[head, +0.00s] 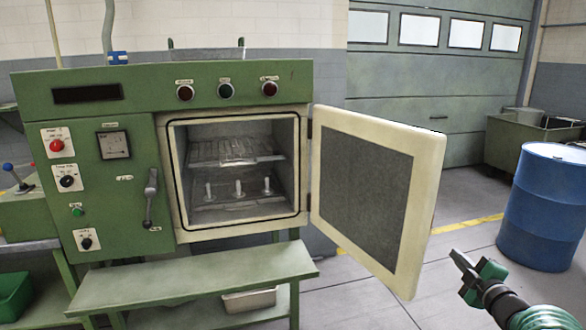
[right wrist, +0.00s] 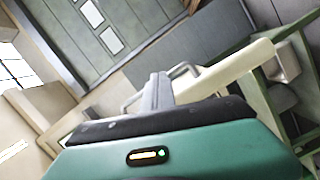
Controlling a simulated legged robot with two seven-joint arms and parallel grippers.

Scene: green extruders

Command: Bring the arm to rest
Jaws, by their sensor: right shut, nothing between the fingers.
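My right gripper (head: 462,262) is at the lower right of the head view, to the right of the open oven door (head: 365,190) and apart from it. Its fingers are together and hold nothing. In the right wrist view the closed fingers (right wrist: 158,92) point away from the camera. The green oven (head: 130,160) stands at the left with its door swung out to the right. Inside its chamber are a wire rack (head: 235,152) and a lower plate with several upright pegs (head: 238,188). My left gripper is not in view.
A green bench (head: 190,278) stands in front of the oven, with a pale tray (head: 249,300) beneath it. A blue barrel (head: 543,210) and a green bin (head: 515,145) stand at the right. Open floor (head: 470,215) lies between door and barrel.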

